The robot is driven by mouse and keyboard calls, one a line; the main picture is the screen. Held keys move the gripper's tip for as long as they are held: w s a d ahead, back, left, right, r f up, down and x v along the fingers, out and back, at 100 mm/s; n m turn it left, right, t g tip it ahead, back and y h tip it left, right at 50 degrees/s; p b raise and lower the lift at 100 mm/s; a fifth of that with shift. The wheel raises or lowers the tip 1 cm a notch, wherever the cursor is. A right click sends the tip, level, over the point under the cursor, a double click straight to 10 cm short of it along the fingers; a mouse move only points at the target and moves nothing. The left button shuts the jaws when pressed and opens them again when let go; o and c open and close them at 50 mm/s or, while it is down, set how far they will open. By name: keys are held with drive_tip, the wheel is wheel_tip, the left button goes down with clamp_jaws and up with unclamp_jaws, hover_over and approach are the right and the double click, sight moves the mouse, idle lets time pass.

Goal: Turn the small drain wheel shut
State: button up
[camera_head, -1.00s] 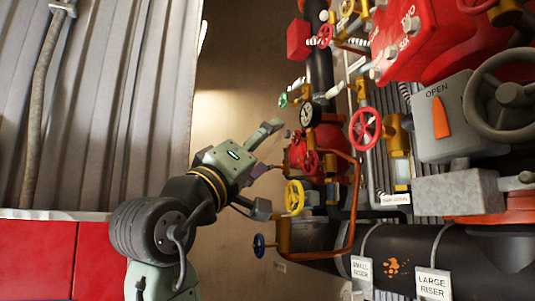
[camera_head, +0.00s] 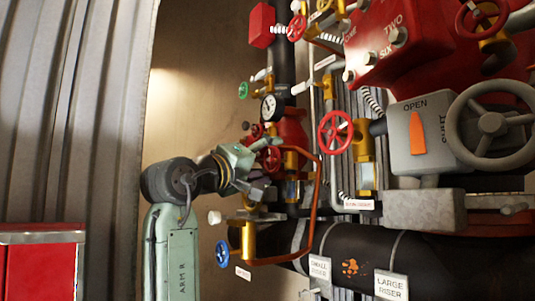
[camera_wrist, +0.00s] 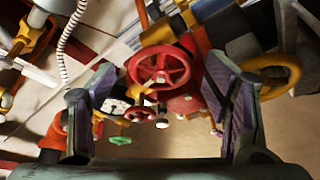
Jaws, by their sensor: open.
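No wheel carries a readable drain label, so I cannot tell by lettering which is the drain wheel. My gripper (camera_head: 266,168) is open and empty, beside the lower part of the small riser. A small red wheel (camera_wrist: 158,68) shows between and beyond the fingers of my gripper (camera_wrist: 160,112) in the wrist view; in the head view this red wheel (camera_head: 270,159) is partly behind the gripper. A yellow wheel (camera_wrist: 282,75) is right of the fingers in the wrist view. A blue wheel (camera_head: 222,254) on a brass valve sits below the gripper, with a small unreadable tag under it.
A larger red wheel (camera_head: 335,132), a grey OPEN box (camera_head: 415,135) and a big grey handwheel (camera_head: 500,125) are on the right. A copper pipe (camera_head: 318,205) curves close by the gripper. A black pipe (camera_head: 440,262) runs below. A bare wall (camera_head: 200,90) is at left.

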drive_tip(key=shift+w+d, duration=0.2)
drive_tip(key=shift+w, duration=0.2)
drive_tip(key=shift+r, duration=0.1)
drive_tip(key=shift+c, duration=0.3)
drive_tip(key=c, duration=1.1)
